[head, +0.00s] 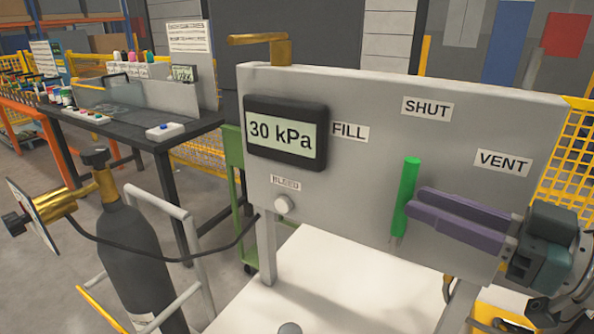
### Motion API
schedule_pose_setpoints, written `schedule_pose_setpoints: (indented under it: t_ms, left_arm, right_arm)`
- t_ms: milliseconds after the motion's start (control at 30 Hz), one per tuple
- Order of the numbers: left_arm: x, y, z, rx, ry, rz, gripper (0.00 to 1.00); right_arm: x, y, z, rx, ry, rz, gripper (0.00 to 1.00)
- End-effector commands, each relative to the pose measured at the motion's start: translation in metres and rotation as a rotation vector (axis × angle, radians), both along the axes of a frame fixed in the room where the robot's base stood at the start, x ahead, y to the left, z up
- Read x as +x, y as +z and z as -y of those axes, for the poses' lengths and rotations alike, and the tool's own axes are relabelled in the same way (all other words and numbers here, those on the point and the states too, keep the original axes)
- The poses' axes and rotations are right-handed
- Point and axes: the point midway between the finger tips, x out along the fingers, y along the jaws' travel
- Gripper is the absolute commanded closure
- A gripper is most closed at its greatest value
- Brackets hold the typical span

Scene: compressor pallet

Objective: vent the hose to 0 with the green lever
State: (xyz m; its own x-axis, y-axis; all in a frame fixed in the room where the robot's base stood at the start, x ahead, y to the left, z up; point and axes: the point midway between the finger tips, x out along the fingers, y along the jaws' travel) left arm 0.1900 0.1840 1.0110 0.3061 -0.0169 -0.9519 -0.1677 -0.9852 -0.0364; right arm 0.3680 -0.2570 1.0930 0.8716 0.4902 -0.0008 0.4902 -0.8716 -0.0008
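The green lever (405,197) stands nearly upright on the front of the grey panel (340,200), its top end leaning slightly right, below the SHUT label (427,107). The VENT label (503,162) is to its right and the FILL label (350,132) to its upper left. The display (281,139) reads 30 kPa. My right gripper (414,202) comes in from the right, its purple fingers pointing left with their tips at the lever's right side. I cannot tell whether they touch it or how far apart they are. My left gripper is not in view.
A round knob (283,204) sits under the BLEED label (285,183). A brass pipe (262,42) rises behind the panel. A dark gas cylinder (140,250) with a black hose (205,258) stands at left. A white surface (350,285) lies below the panel.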

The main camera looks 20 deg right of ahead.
Motion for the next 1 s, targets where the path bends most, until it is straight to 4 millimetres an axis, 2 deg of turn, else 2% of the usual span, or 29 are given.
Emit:
schedule_pose_setpoints:
  t_ms: [100,333,500,733,767,1000]
  left_arm:
    - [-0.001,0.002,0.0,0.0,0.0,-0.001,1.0]
    - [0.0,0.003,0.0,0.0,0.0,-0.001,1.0]
    - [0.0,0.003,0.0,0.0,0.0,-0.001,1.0]
    - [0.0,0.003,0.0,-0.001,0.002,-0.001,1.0]
    - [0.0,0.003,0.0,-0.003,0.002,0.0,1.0]
    - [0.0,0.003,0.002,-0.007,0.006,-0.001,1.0]
  right_arm:
    - [0.022,0.003,-0.012,0.002,-0.001,0.004,0.65]
    - [0.052,0.001,-0.028,0.001,-0.003,0.003,0.65]
    - [0.06,0.0,-0.033,0.0,-0.003,0.0,0.65]
    - [0.061,0.0,-0.034,0.0,-0.002,0.0,0.65]
    - [0.061,0.0,-0.034,0.0,-0.002,0.0,0.67]
    - [0.06,0.0,-0.034,0.0,-0.002,0.0,0.94]
